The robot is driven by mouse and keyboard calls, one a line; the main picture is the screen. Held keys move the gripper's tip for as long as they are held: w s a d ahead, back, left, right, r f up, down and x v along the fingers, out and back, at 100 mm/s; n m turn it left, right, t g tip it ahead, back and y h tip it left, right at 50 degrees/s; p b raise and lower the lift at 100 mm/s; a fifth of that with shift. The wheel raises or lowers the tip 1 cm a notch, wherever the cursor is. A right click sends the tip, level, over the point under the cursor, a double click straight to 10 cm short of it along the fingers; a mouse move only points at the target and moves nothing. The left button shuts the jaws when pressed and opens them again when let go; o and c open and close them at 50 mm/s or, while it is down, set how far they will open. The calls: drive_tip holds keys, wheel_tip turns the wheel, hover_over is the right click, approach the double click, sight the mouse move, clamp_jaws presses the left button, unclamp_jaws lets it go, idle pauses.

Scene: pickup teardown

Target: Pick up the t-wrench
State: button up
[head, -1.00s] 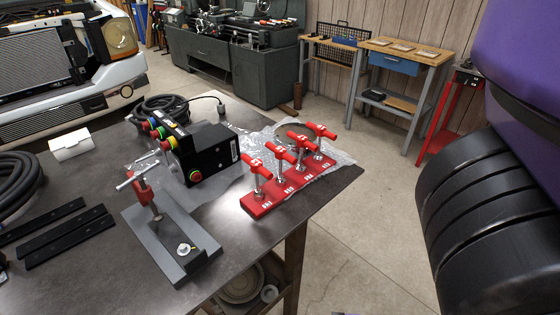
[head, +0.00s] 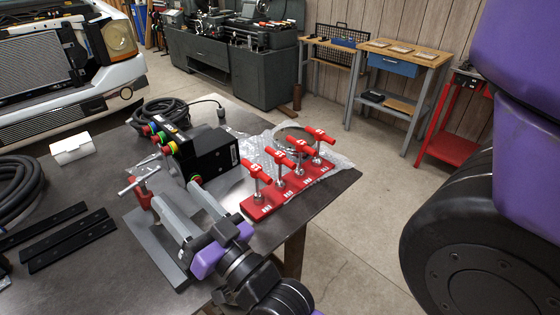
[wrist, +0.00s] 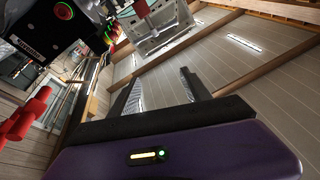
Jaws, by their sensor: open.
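Several red-handled T-wrenches (head: 256,170) stand upright in a row in a red rack (head: 262,209) near the table's right edge, in the head view. My gripper (head: 178,191) is open and empty, left of the rack and over a grey-based fixture (head: 146,232). Its two long fingers point towards the black button box and stand apart from the T-wrenches. It also shows in the wrist view (wrist: 162,76), with nothing between the fingers. Red handles (wrist: 25,120) show at that view's left edge. My gripper hides part of the fixture, whose red post carries a silver crossbar (head: 138,180).
The black button box (head: 212,153) stands behind the fixture. Clear plastic wrap (head: 343,160) lies behind the rack. Black bars (head: 60,238), a hose coil (head: 20,190) and a white box (head: 72,148) occupy the table's left side.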

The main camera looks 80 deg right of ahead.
drive_tip(key=w+d+r+n+y+p, duration=0.1)
drive_tip(key=w+d+r+n+y, duration=0.3)
drive_tip(key=w+d+r+n, duration=0.45)
drive_tip(key=w+d+r+n+y+p, duration=0.1)
drive_tip(key=w+d+r+n+y, duration=0.35)
drive_tip(key=d+r+n, duration=0.55)
drive_tip(key=n+g+y, duration=0.2)
drive_tip(key=n+g, duration=0.8)
drive_tip(key=g, duration=0.9)
hover_over(280, 154)
drive_tip(key=f, duration=1.6)
drive_tip(key=shift+w, duration=0.3)
drive_tip(key=shift+s+f, duration=0.15)
drive_tip(key=shift+s, duration=0.05)
drive_tip(key=shift+s+f+p, duration=0.1)
drive_tip(key=shift+f+p, duration=0.75)
drive_tip(key=shift+f, duration=3)
clamp_jaws()
